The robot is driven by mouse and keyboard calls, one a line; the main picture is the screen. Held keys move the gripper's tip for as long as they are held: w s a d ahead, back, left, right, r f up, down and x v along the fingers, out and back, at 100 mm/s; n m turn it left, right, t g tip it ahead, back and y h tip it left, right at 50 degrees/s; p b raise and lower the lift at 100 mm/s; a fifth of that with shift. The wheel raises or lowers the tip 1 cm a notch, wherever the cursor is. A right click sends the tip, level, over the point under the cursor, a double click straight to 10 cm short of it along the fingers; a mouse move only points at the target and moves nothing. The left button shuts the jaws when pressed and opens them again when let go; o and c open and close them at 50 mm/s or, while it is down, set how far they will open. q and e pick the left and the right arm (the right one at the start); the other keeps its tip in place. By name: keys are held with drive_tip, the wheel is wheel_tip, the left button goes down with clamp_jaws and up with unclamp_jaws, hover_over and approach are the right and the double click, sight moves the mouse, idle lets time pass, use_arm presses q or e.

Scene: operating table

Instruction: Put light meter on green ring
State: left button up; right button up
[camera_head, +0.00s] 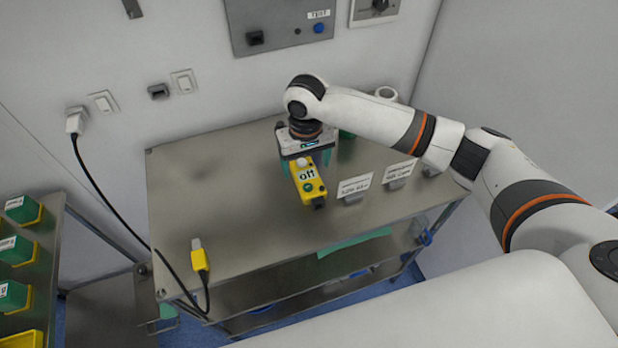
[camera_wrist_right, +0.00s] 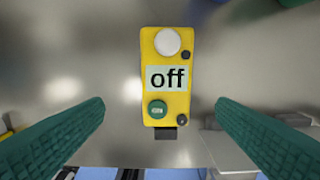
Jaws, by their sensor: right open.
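The light meter (camera_head: 309,182) is a yellow box with a white dome, a green button and a display reading "off". It is on the metal table, and it also shows in the right wrist view (camera_wrist_right: 168,108). My right gripper (camera_head: 304,163) is over it, open, with its green fingers on either side of the meter. In the right wrist view, clear gaps show between the fingers (camera_wrist_right: 160,112) and the meter. A green object (camera_head: 346,134) shows behind my right arm, mostly hidden; I cannot tell if it is the green ring. My left gripper is not in view.
The metal table (camera_head: 225,190) is largely bare on its left. A yellow connector (camera_head: 200,258) with a black cable lies near the front left edge. Label holders (camera_head: 355,188) stand right of the meter. A white round object (camera_head: 386,93) is at the back. Green boxes (camera_head: 22,210) stand far left.

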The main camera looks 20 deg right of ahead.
sight(309, 179)
drive_tip(key=shift+d+f, duration=0.1)
drive_tip(key=shift+f, duration=0.55)
drive_tip(key=shift+d+f, duration=0.15)
drive_tip(key=shift+f, duration=0.15)
drive_tip(key=shift+d+f, duration=0.1)
drive_tip(key=shift+f, duration=0.15)
wheel_tip(309, 179, down, 4)
drive_tip(key=shift+w+f+p, duration=0.15)
drive_tip(key=shift+f+p, duration=0.05)
drive_tip(key=shift+p, duration=0.55)
drive_tip(key=shift+d+f, duration=0.1)
drive_tip(key=shift+f, duration=0.2)
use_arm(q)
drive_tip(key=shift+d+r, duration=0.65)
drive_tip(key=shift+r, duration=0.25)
use_arm(e)
drive_tip(key=shift+c, duration=0.6)
